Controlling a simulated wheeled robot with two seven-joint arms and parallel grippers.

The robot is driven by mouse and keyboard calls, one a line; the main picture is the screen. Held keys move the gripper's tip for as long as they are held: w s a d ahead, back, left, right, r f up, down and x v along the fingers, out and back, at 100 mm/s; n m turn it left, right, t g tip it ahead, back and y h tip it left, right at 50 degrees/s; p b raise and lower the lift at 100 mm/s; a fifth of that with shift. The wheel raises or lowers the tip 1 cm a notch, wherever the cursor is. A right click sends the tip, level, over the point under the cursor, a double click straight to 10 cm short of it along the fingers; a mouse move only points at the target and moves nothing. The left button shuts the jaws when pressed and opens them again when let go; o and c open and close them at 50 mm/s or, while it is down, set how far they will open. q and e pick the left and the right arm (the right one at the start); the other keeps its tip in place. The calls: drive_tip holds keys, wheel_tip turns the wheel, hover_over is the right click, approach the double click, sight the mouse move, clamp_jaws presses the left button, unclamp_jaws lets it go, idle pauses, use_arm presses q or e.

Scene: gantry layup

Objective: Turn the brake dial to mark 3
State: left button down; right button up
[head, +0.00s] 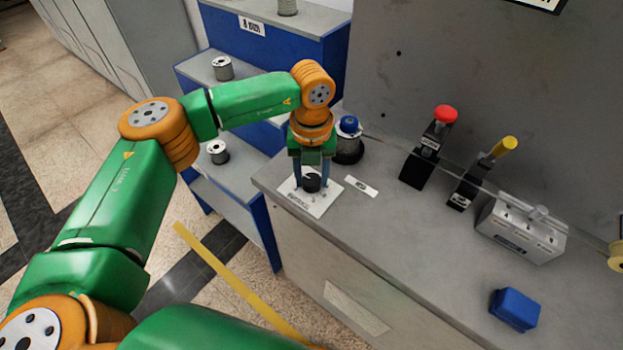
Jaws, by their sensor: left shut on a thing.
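The brake dial (311,184) is a dark round knob on a white plate (318,207) at the left end of the grey bench. My left gripper (312,178) points down over the plate, its fingers on either side of the dial and shut on it. The plate's marks and lettering are too small to read, and the fingers hide part of them, so the dial's setting cannot be told. My right gripper is not in view.
Behind the dial stands a spool with a blue cap (348,126). A red-knobbed lever (445,114), a yellow-handled lever (503,147) and a grey box (522,232) stand to the right. A blue block (514,309) lies near the front. Blue shelves (291,45) stand behind left.

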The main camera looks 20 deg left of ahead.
use_arm(q)
drive_tip(key=m+b, duration=0.1)
drive_tip(key=m, duration=0.3)
drive_tip(key=shift+b, duration=0.35)
drive_tip(key=m+b, duration=0.1)
drive_tip(key=m, duration=0.8)
drive_tip(key=shift+d+m+b, duration=0.1)
drive_tip(key=shift+m+b, duration=0.2)
drive_tip(key=shift+b, duration=0.05)
drive_tip(key=m, duration=0.4)
drive_tip(key=shift+m, duration=0.3)
drive_tip(key=shift+c, duration=1.7)
unclamp_jaws()
